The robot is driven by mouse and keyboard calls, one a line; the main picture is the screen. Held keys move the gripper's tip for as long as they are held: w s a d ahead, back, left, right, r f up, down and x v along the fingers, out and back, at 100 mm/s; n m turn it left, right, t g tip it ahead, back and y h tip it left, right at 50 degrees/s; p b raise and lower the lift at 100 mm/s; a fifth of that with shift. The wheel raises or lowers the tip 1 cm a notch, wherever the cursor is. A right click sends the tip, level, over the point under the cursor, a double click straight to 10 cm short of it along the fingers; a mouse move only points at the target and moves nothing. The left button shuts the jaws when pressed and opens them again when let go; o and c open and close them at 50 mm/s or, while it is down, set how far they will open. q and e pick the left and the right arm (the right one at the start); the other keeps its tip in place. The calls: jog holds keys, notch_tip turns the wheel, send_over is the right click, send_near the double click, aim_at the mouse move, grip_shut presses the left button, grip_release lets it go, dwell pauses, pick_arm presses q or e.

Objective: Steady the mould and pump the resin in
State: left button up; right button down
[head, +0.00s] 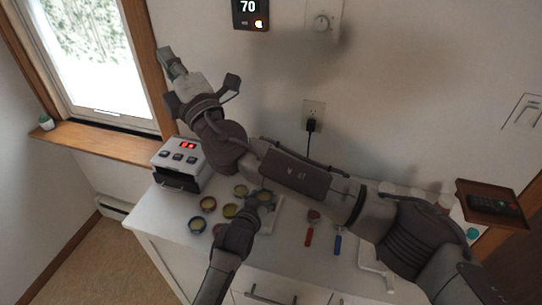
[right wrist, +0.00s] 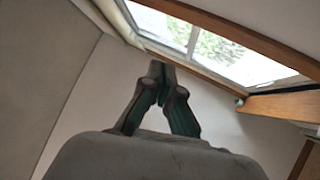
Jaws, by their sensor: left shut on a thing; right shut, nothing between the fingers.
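My right gripper (head: 167,62) is raised high at the upper left in front of the wall beside the window. It is shut and empty, its fingertips (right wrist: 164,72) together in the right wrist view. I cannot make out a resin pump; my right arm covers part of the counter.
Several small round cups (head: 197,225) stand on the white counter (head: 160,222). A white box with a red display (head: 181,151) stands at its left end. A red-handled tool (head: 309,236) and a blue-handled one (head: 338,244) lie right of my left gripper.

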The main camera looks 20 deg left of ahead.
jog(key=s+a+f+n+g+y, duration=0.1)
jog(key=s+a+n+g, duration=0.1)
jog(key=s+n+g, duration=0.45)
jog(key=s+a+f+n+g+y, duration=0.1)
jog(key=a+f+n+g, duration=0.2)
jog(key=n, duration=0.6)
jog(key=s+d+f+n+g+h, duration=0.1)
jog(key=s+f+n+g+h, duration=0.15)
jog(key=f+n, duration=0.35)
jog(key=s+f+n+g+h, duration=0.15)
jog(key=f+n+h, duration=0.3)
jog(key=n, duration=0.45)
jog(key=w+d+f+n+t+h, duration=0.4)
jog(key=w+d+f+n+h, duration=0.35)
jog(key=w+d+f, duration=0.2)
jog(key=w+d+r+n+t+h, duration=0.2)
jog(key=w+d+n+t+h, duration=0.2)
jog(key=w+d, duration=0.4)
jog(key=d+t+h, duration=0.1)
jog(key=d, duration=0.2)
jog(key=shift+w+r, duration=0.3)
jog(key=shift+r, duration=0.1)
